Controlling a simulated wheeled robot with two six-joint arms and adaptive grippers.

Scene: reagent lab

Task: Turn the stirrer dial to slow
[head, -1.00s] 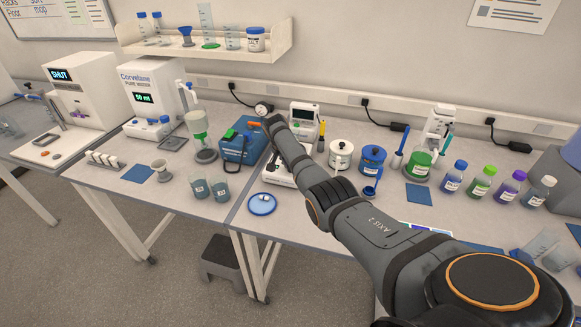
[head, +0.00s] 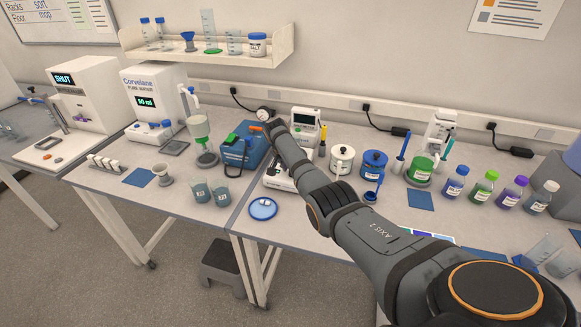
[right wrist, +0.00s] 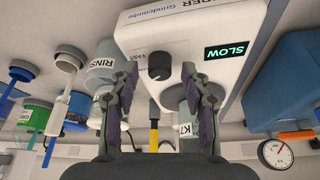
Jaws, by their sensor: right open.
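The white stirrer (right wrist: 185,30) fills the top middle of the right wrist view. Its black dial (right wrist: 159,66) shows between my fingertips, with the word FAST printed beside it. Its display (right wrist: 228,51) reads SLOW in green. My right gripper (right wrist: 160,76) is open, one finger on each side of the dial in the picture; contact cannot be told. My left gripper is not in view.
A beaker marked K7 (right wrist: 190,125) shows behind one finger, and a container marked RINSE (right wrist: 103,68) by the other. A blue box (head: 240,150) stands left of the stirrer. A blue dish (head: 263,209) lies in front. White and blue pots (head: 374,163) stand to the right.

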